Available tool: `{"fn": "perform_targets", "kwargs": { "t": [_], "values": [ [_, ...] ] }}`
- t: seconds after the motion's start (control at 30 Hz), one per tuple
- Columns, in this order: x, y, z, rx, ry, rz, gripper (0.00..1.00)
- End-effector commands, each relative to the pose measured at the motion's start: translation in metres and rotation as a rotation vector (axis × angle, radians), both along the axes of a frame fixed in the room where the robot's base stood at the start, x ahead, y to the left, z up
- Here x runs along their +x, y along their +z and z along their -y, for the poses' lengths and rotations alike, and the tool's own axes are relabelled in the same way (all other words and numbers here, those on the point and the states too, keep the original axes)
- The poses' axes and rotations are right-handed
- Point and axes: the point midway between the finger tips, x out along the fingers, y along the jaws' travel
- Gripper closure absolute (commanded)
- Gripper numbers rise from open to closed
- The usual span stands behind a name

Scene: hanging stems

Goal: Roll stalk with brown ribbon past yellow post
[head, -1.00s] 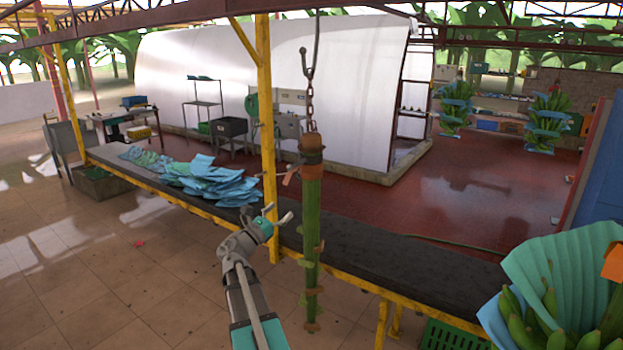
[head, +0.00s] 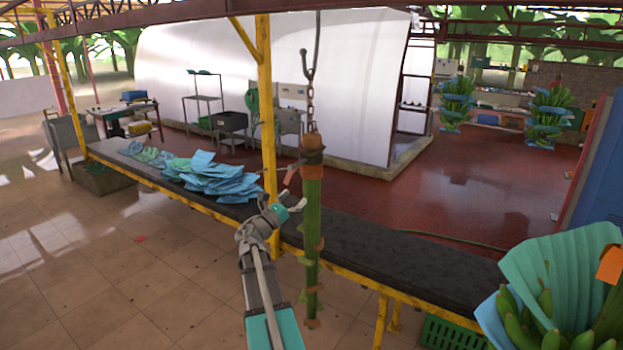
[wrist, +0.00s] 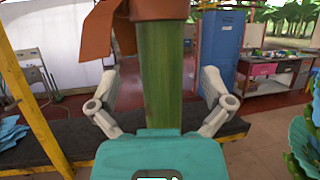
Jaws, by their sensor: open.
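The green bare stalk (head: 313,220) hangs upright from a hook and chain (head: 310,90), with a brown ribbon (head: 312,150) around its top. The yellow post (head: 267,110) stands just left of it. My gripper (head: 294,196) is open at the stalk's left in the head view. In the wrist view the stalk (wrist: 163,75) stands between the spread fingers of my gripper (wrist: 160,92), with a gap on both sides. The ribbon (wrist: 155,12) hangs over its top, and the yellow post (wrist: 30,105) leans in at left.
A dark conveyor (head: 380,255) with yellow frame runs behind the stalk, carrying blue sheets (head: 205,178). A banana bunch with turquoise wraps (head: 560,275) and an orange ribbon (head: 610,265) hangs at right. A green crate (head: 450,335) stands below. More bunches hang far back.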

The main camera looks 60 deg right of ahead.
Motion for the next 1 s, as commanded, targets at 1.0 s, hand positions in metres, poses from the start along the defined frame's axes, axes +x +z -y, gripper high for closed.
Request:
{"fn": "perform_targets", "kwargs": {
  "t": [1.0],
  "values": [
    [-0.015, 0.029, 0.071, 0.001, -0.001, 0.0, 0.02]
  ]
}}
